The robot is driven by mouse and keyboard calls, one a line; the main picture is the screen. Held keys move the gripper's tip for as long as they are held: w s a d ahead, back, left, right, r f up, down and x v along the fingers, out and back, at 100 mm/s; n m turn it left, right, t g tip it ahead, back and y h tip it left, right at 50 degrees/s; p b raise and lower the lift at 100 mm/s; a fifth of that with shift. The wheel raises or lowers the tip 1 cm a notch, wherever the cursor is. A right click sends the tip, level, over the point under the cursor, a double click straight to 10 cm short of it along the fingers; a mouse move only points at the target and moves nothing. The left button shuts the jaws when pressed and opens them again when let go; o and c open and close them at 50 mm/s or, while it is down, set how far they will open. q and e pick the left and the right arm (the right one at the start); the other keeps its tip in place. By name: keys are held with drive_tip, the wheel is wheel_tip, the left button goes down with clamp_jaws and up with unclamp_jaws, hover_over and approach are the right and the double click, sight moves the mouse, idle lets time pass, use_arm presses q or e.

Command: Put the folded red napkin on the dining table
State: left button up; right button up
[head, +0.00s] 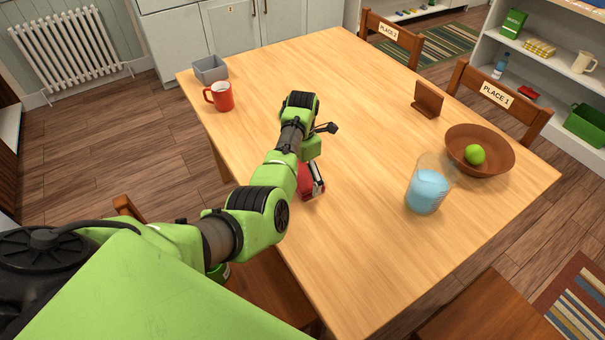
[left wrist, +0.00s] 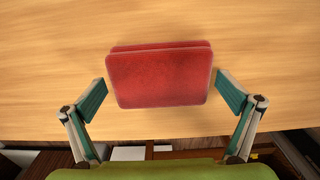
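The folded red napkin (left wrist: 158,78) lies flat on the wooden dining table (head: 370,150), close to the table's near left edge. In the head view only part of the napkin (head: 305,184) shows, because my left arm covers the rest. My left gripper (left wrist: 168,103) is open around it, with one finger on each side and a small gap between each finger and the napkin. In the head view the left gripper (head: 315,183) is low over the table, partly hidden behind my arm. My right gripper is not in view.
A red mug (head: 219,96) and grey box (head: 210,69) stand at the far left corner. A glass pitcher (head: 428,187), a wooden bowl (head: 480,149) with a green apple (head: 474,154) and a wooden holder (head: 428,99) stand on the right. The table's middle is clear. Chairs surround it.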

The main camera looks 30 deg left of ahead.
sight(302, 174)
use_arm(q)
drive_tip(key=shift+r, duration=0.3)
wheel_tip(302, 174, up, 12)
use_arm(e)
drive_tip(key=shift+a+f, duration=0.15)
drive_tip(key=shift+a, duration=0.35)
use_arm(q)
drive_tip(key=shift+f, duration=0.15)
